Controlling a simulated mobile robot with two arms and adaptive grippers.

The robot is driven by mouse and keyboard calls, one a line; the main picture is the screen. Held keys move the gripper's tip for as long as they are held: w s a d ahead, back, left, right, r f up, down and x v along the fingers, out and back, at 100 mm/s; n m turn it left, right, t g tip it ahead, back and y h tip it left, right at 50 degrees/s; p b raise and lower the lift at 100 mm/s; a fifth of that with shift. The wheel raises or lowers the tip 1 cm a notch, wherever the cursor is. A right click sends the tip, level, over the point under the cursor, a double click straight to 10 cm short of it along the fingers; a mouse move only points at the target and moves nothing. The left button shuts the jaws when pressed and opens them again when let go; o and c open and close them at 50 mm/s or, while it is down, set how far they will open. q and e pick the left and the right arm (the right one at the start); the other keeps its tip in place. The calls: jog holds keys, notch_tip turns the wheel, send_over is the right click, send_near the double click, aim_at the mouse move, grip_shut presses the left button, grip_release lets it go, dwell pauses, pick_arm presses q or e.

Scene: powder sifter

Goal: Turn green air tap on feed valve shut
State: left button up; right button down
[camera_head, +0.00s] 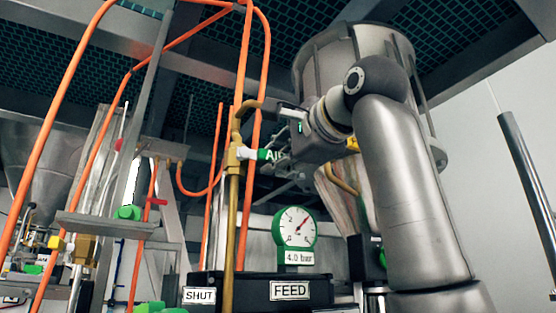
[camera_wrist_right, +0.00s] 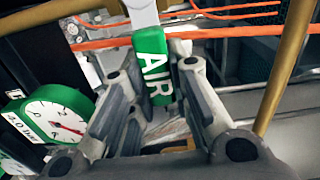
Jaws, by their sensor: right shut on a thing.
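The green air tap (camera_head: 271,155), lettered AIR, sticks out roughly sideways to the right from a brass pipe (camera_head: 232,190), on a pale fitting. My right gripper (camera_head: 289,150) is at its right end, and its arm comes in from the right. In the head view the gripper hides the far end of the tap. My left gripper is in neither view.
A green-rimmed gauge (camera_head: 294,228) marked 4.0 bar stands below the tap. The FEED sign (camera_head: 290,290) and SHUT sign (camera_head: 199,295) are lower down. Orange hoses (camera_head: 248,60) run close to the brass pipe. A steel hopper (camera_head: 320,60) stands behind my right arm.

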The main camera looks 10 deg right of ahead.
jog(key=shift+f+m, duration=0.3)
jog(key=shift+f, duration=0.05)
dwell(0.3)
jog(key=c, duration=1.3)
grip_release()
jog(key=shift+r, duration=0.1)
jog(key=shift+c, duration=0.2)
jog(key=shift+s+d, duration=0.1)
jog(key=v, duration=1.2)
jog(key=shift+r, duration=0.1)
